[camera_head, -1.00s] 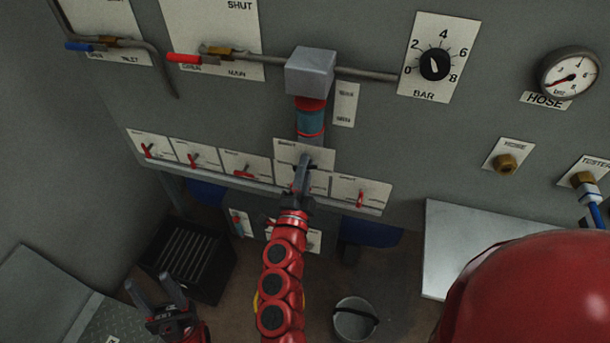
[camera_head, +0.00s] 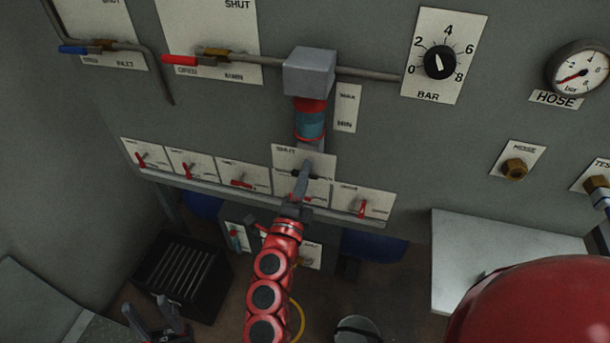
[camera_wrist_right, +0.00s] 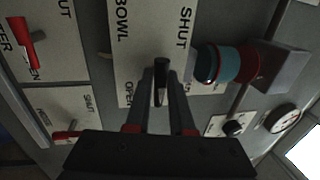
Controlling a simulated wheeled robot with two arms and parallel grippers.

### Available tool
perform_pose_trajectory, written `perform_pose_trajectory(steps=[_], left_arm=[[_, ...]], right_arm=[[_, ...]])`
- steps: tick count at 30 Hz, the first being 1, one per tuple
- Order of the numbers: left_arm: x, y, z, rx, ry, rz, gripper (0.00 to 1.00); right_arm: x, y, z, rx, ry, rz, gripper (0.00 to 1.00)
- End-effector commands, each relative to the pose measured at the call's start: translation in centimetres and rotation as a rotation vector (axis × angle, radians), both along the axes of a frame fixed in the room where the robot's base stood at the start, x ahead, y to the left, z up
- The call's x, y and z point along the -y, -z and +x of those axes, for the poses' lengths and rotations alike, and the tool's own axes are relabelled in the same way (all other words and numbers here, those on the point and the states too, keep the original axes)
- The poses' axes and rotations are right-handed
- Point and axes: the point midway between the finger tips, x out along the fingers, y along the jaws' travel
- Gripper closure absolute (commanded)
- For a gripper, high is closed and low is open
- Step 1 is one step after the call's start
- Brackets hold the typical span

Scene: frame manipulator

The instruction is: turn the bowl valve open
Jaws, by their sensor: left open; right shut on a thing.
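The bowl valve's white plate (camera_wrist_right: 137,35) reads BOWL, SHUT and OPEN in the right wrist view. Its upper part with SHUT (camera_head: 285,151) shows in the head view. A dark lever handle (camera_wrist_right: 161,72) stands out from this plate between my right gripper's fingers. My right gripper (camera_wrist_right: 161,92) is shut on the handle; in the head view the gripper (camera_head: 304,178) covers much of the plate. The handle's exact angle is hard to tell. My left gripper (camera_head: 157,312) is open and empty, low at the left of the head view.
Several small plates with red levers (camera_head: 240,182) flank the bowl plate. Above it are a sight glass (camera_head: 310,124) and a grey block (camera_head: 310,72) on a pipe. A black crate (camera_head: 183,272) and a bucket (camera_head: 357,329) stand below. A grey surface (camera_head: 480,250) is at right.

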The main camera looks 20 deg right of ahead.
Motion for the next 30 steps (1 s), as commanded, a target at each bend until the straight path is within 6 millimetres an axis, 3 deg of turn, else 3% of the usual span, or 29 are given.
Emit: perform_pose_trajectory(steps=[6,7,9,20,30], left_arm=[[0.0,0.0,0.0,0.000,0.000,0.000,0.50],[0.0,0.0,0.0,0.000,0.000,0.000,0.50],[0.0,0.0,0.0,0.000,0.000,0.000,0.50],[0.0,0.0,0.0,0.000,0.000,0.000,0.50],[0.0,0.0,0.0,0.000,0.000,0.000,0.50]], right_arm=[[0.0,0.1,0.0,-0.001,0.001,0.002,1.00],[0.0,0.1,0.0,-0.001,0.001,0.002,0.74],[0.0,0.1,0.0,-0.001,0.001,0.002,0.67],[-0.6,0.3,-0.7,-0.002,-0.004,0.000,0.67],[-4.6,1.7,-6.3,-0.004,-0.010,0.001,0.67]])
